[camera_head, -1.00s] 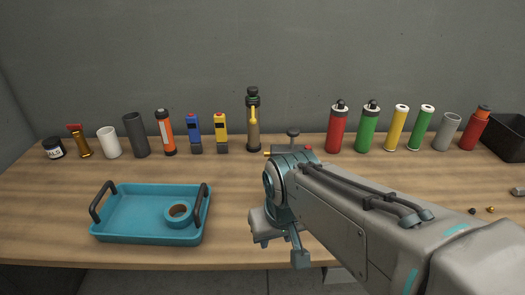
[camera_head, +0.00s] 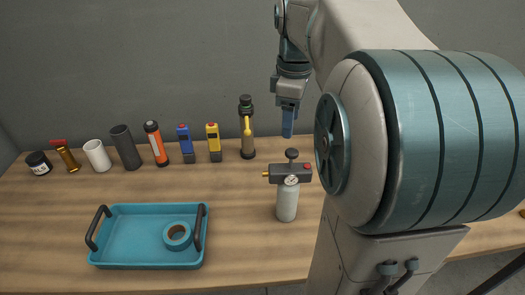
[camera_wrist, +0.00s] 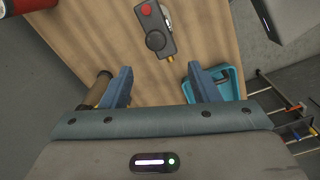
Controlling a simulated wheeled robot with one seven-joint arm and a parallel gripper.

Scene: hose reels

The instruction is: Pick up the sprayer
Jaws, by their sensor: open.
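The sprayer (camera_head: 287,203) appears to be the pale bottle with a dark grey head, a round gauge, a black top knob, a brass nozzle and a red button. It stands upright on the table, just left of my arm in the head view. In the wrist view its head (camera_wrist: 156,32) shows from above, beyond the fingertips. My gripper (camera_head: 288,134) points down, above and behind the sprayer in the head view, apart from it. In the wrist view my gripper (camera_wrist: 161,74) has its two blue fingers spread, with only bare table between them.
A teal tray (camera_head: 146,265) holding a tape roll (camera_head: 177,236) lies at left. A tall bottle with a yellow handle (camera_head: 247,128) stands at the back, close to the left finger in the wrist view. Several cylinders and tools line the back left. My arm hides the right side.

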